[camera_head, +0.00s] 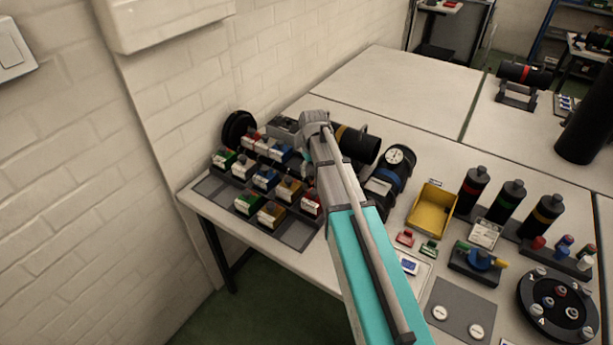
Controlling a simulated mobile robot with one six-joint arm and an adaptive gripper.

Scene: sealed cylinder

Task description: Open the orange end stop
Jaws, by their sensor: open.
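A black cylinder (359,147) lies on its side on the table near the middle of the view. An orange-yellow band (340,133) runs around it, close to my arm, and a small metal loop stands on its top. I cannot make out the orange end stop for certain; my arm hides the left end of the cylinder. My gripper (309,148) is at the far end of my arm, just left of the band. It is open, with its fingers mostly hidden by the wrist. I cannot tell whether it touches anything.
Sorting blocks in several colours (262,180) stand left of my arm. A black cylinder with a gauge (392,172) is close on the right. Further right are a yellow bin (432,208), upright bottles (509,200) and a round black holder (556,305).

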